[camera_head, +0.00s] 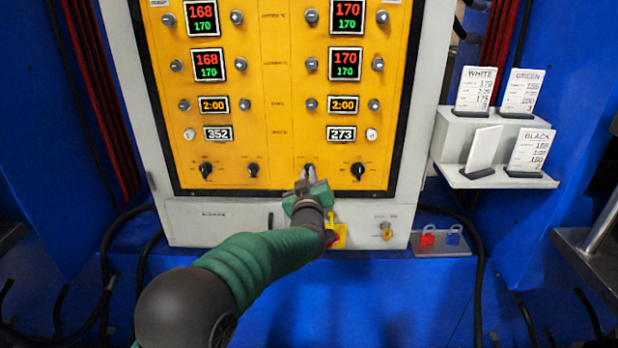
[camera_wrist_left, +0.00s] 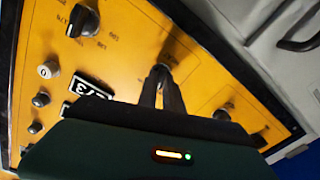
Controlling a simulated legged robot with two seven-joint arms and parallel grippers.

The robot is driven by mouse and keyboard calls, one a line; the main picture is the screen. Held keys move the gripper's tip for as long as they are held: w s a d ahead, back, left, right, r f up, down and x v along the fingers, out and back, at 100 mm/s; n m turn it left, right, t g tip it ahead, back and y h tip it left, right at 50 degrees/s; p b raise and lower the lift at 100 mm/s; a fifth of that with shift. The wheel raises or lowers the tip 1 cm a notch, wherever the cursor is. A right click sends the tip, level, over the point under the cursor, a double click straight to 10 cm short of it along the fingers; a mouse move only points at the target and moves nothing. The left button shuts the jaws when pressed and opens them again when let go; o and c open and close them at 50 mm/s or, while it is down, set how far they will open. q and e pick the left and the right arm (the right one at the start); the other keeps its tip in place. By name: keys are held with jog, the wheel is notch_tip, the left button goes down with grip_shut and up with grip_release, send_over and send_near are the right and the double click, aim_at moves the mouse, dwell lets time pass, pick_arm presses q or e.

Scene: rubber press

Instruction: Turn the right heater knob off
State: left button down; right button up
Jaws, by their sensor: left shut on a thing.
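A row of black knobs runs along the bottom of the yellow control panel (camera_head: 270,100). My left gripper (camera_head: 307,184) is in front of the third knob from the left (camera_head: 308,169). In the left wrist view, its two dark fingers (camera_wrist_left: 161,84) are shut on that knob, which they mostly hide. The rightmost knob (camera_head: 357,171) is free, and it also shows in the left wrist view (camera_wrist_left: 84,21). The labels are too small to tell which knob is the right heater's. My right gripper is not in view.
Displays and small knobs fill the panel above. Below it are a yellow-and-red switch (camera_head: 338,236) and a yellow key switch (camera_head: 386,231).

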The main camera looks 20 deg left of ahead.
pick_arm(q)
jog(key=shift+f, duration=0.25)
jog(key=c, duration=1.6)
grip_release()
jog(key=shift+o, duration=0.5)
jog(key=shift+r, duration=0.15)
jog(key=p+v, duration=0.2)
jog(key=v, duration=1.5)
